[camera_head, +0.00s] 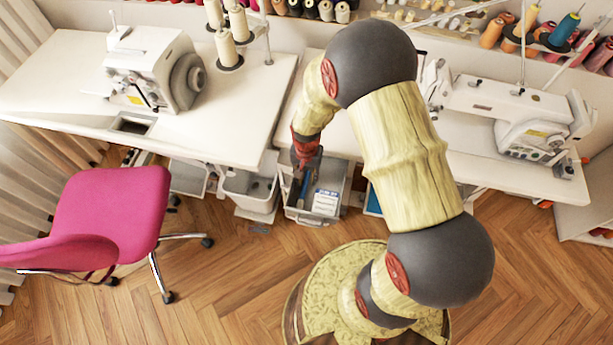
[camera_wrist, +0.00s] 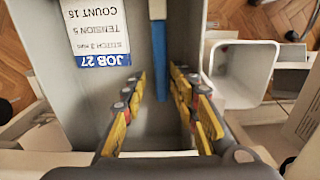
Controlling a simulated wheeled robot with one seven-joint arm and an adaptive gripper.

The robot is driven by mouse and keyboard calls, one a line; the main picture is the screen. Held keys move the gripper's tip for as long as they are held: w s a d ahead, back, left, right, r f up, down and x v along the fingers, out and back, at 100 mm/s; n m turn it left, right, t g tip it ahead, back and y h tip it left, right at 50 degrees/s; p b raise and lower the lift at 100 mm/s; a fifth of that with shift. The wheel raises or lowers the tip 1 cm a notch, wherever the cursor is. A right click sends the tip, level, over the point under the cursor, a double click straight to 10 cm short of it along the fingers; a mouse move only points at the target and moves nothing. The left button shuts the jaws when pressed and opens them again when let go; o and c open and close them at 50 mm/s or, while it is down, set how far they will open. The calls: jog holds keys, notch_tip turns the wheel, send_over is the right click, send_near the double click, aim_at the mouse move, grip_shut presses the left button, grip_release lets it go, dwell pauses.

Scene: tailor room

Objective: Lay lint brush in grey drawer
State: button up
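The grey drawer (camera_head: 343,188) stands pulled out under the table edge, and its grey inside (camera_wrist: 45,45) fills much of the wrist view. A long narrow thing, blue with a pale beige end, is inside it; it looks like the lint brush (camera_wrist: 159,55). Its blue part also shows in the head view (camera_head: 303,187). My gripper (camera_wrist: 158,82) points down into the drawer, with its fingers apart on either side of the blue part. I see gaps between it and both fingers. In the head view, my gripper (camera_head: 305,160) is small and dark over the drawer.
A white card marked JOB 27 (camera_head: 325,202) is in the drawer, beside the brush. A pale open bin (camera_head: 250,189) stands to the left. Sewing machines (camera_head: 155,68) stand on the white tables. A pink chair (camera_head: 108,212) is on the left; the floor in front is mostly clear.

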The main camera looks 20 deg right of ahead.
notch_tip(320, 180, up, 12)
dwell(0.5)
dwell(0.6)
